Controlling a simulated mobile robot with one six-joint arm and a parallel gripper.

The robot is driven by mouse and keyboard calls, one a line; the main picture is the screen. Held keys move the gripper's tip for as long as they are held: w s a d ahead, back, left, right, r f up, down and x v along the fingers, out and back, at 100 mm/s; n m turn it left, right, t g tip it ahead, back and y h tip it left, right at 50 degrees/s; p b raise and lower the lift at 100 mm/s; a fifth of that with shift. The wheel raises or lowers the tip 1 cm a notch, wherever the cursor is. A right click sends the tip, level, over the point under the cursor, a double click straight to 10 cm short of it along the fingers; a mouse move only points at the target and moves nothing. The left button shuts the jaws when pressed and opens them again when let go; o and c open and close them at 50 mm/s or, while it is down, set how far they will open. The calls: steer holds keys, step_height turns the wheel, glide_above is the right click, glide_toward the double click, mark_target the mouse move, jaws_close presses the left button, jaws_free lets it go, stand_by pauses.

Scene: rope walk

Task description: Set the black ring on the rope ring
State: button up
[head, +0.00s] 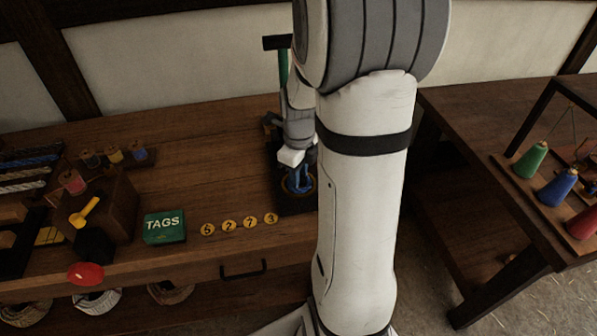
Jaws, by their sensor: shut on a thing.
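My gripper (301,168) points down over the dark stand at the right part of the bench, partly behind my own arm. It is shut, most likely on the black ring, which is too small and dark here to make out. A tan ring, likely the rope ring (286,190), shows low around blue parts just below the gripper, on a black base (290,205). I cannot tell whether the held thing touches the tan ring.
A green TAGS box (165,226) and several numbered yellow discs (229,225) lie left of the stand. A green post with a dark top (276,42) rises behind it. A second table (470,130) with coloured cones stands right. Bench middle is clear.

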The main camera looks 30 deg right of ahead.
steer(key=o, duration=1)
steer(key=shift+o, duration=0.2)
steer(key=shift+r, duration=0.1)
step_height(320, 180, up, 8)
steer(key=shift+f, duration=0.15)
